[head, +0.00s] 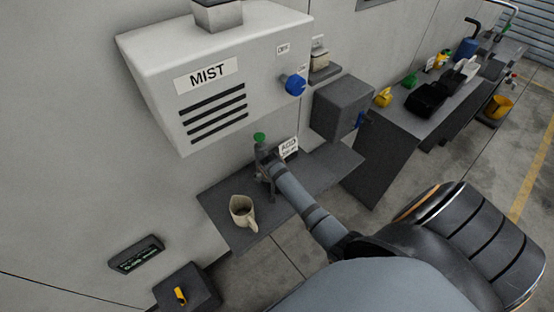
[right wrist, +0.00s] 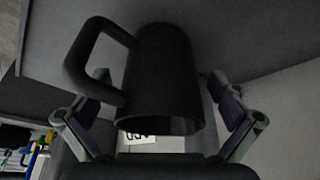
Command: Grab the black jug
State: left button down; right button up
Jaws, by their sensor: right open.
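The black jug (right wrist: 165,75) fills the middle of the right wrist view, its handle to the left and its open mouth toward the lower edge. My right gripper (right wrist: 160,98) is open, with one finger on either side of the jug; I cannot tell whether they touch it. In the head view my right gripper (head: 266,170) is over the grey shelf (head: 222,193), at the wall. There I cannot make out the black jug, which is probably hidden by the gripper. My left gripper is not in view.
A beige jug (head: 243,212) stands on the shelf, left of my gripper. The white MIST box (head: 225,85) with a blue knob (head: 294,84) overhangs the shelf. A small sign (head: 289,147) and a grey box (head: 341,106) are to the right. A cluttered bench (head: 400,125) stands further right.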

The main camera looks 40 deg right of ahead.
jog(key=shift+s+r, duration=0.1)
jog(key=c, duration=1.3)
jog(key=shift+r, duration=0.1)
jog(key=shift+c, duration=0.2)
